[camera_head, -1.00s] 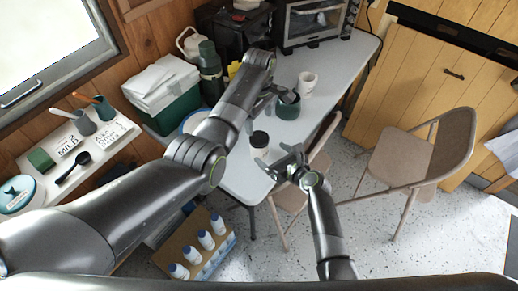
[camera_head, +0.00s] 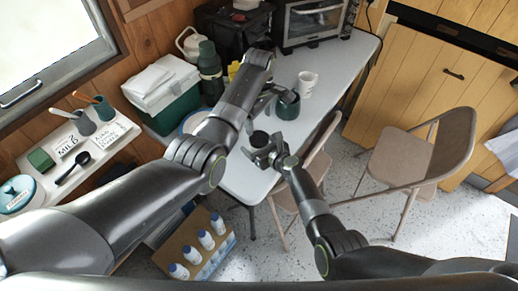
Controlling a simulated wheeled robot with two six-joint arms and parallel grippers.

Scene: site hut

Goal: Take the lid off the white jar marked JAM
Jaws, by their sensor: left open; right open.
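A small white jar with a dark lid (camera_head: 259,138) stands on the grey-white table, near its front edge. The lid is on it, and no JAM lettering can be read. My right gripper (camera_head: 257,153) is open with its fingers beside the jar, hiding most of its white body; I cannot tell whether they touch. My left gripper (camera_head: 264,107) is open and empty above the table, behind the jar and left of a dark green mug (camera_head: 287,107).
A white mug (camera_head: 307,85) stands behind the green one. A green cool box (camera_head: 170,108) and flask (camera_head: 210,75) stand on the left. The table (camera_head: 338,60) is clear towards the back right. Folding chairs (camera_head: 425,150) stand on the right.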

